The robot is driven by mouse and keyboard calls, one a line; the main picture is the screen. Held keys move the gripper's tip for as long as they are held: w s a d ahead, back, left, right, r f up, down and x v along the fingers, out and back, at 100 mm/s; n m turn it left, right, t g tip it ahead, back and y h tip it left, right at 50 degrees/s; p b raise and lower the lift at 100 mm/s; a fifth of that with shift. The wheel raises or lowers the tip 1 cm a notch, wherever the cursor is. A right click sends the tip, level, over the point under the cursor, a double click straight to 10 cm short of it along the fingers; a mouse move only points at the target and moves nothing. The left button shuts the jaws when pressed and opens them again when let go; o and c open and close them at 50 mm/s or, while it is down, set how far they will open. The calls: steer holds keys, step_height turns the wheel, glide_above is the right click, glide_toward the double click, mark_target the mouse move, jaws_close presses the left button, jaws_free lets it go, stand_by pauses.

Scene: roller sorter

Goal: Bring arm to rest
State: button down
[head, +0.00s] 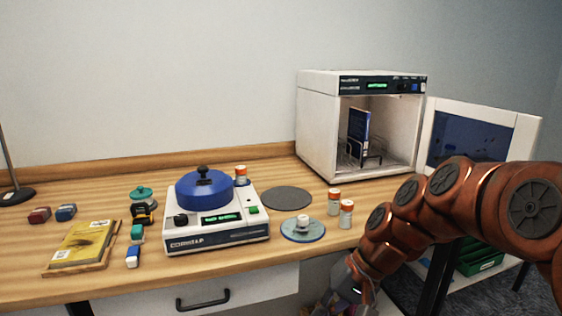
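My copper-coloured arm (447,185) comes in from the right edge and bends down in front of the desk's front edge. My gripper (342,296) is at the bottom of the head view, below the desktop and right of the drawer. Its fingers are small, partly cut off by the frame edge, and I cannot tell whether they are open or shut. Some multicoloured items (330,308) show by the fingers; I cannot tell whether they touch.
The open-doored white cabinet (318,125) holds a blue book in a rack. Its door (528,133) swings out behind my arm. A white machine with a blue lid (207,190), orange-capped bottles (346,214) and a yellow book (84,243) stand on the desk (300,255).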

steer(key=s+d+f+g+h+b, duration=0.1)
steer(key=s+d+f+h, duration=0.2)
steer(key=s, duration=0.4)
steer(key=s+d+f+n+h+b, duration=0.1)
steer(key=s+d+f, duration=0.3)
steer(key=s, duration=0.2)
steer(key=s+d+f+g+h+b, duration=0.1)
steer(key=s+d+f+h, duration=0.25)
steer(key=s, duration=0.35)
steer(key=s+p+v, duration=0.2)
steer(key=p+v, duration=0.8)
steer(key=v, duration=0.1)
steer(key=s+d+r+p+v, duration=0.1)
steer(key=s+p+v, duration=0.2)
steer(key=p+v, duration=0.7)
steer(key=shift+s+d+r+t+y+p, duration=0.25)
steer(key=shift+d+r+t+y+p, duration=0.25)
steer(key=shift+p, duration=0.2)
